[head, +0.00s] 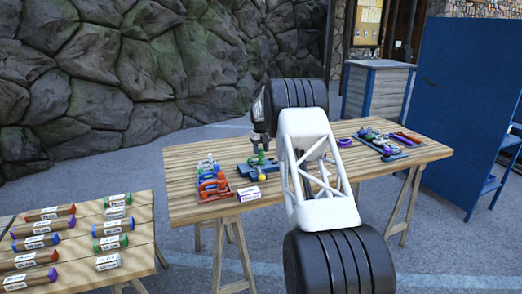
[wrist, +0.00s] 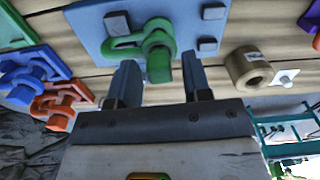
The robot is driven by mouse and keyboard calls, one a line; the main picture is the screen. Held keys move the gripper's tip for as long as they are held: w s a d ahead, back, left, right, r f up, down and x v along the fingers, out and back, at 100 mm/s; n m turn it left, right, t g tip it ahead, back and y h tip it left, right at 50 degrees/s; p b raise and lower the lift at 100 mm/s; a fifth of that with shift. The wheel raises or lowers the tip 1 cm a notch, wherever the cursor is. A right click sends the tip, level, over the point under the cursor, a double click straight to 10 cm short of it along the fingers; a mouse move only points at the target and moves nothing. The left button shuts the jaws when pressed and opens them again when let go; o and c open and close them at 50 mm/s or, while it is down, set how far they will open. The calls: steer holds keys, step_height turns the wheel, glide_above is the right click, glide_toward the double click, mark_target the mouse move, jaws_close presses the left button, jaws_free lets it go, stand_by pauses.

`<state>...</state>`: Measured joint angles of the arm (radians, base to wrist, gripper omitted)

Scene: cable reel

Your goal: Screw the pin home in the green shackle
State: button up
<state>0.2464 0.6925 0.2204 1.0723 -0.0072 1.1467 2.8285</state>
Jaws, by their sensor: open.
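The green shackle (wrist: 125,42) lies on a blue plate (wrist: 88,22) at the top of the wrist view. Its green pin (wrist: 158,66) points toward my gripper, and its end shows between the fingers. How far the pin is in the shackle I cannot tell. My gripper (wrist: 160,62) is open, with one finger on each side of the pin and gaps showing. In the head view the green shackle (head: 257,158) is small, on the wooden table right under my gripper (head: 262,140).
Orange shackles (head: 213,186) and a blue shackle (wrist: 25,75) are on plates to the left. A tan ring (wrist: 250,68) lies right of the blue plate. A white label (head: 248,193) stands at the front edge. A purple ring (head: 344,142) and a loaded tray (head: 385,150) are further right.

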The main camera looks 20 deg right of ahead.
steer(key=shift+r, duration=2.2)
steer(key=shift+n, duration=0.3)
